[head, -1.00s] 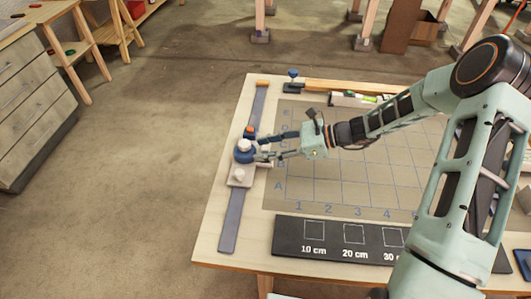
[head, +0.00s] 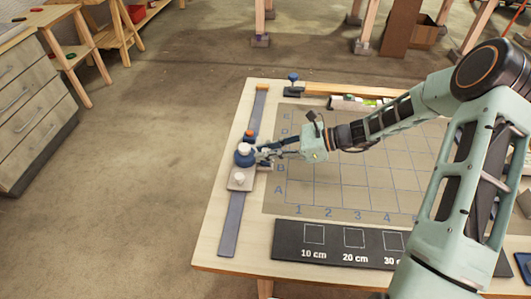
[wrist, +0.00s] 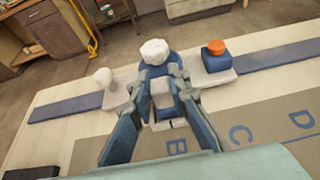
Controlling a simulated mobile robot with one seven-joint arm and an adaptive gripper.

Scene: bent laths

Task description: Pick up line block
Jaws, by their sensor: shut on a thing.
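The line block appears to be the small pale block (wrist: 161,95) between my fingertips in the wrist view. My gripper (wrist: 162,84) is shut on it, with one blue-grey finger on each side. In the head view my gripper (head: 264,153) reaches in from the right at the carriage on the long strip, and its fingers largely hide the block. A blue round knob with a white top (head: 243,153) stands just beyond the fingertips; it also shows in the wrist view (wrist: 155,50). I cannot tell whether the block touches the knob's base.
The pale carriage plate (head: 240,182) carries a white knob (wrist: 103,77) and a blue block with an orange cap (wrist: 215,56). It sits on a blue-grey strip (head: 232,225). A lettered grid mat (head: 340,195) and a black scale board (head: 335,240) lie right of it.

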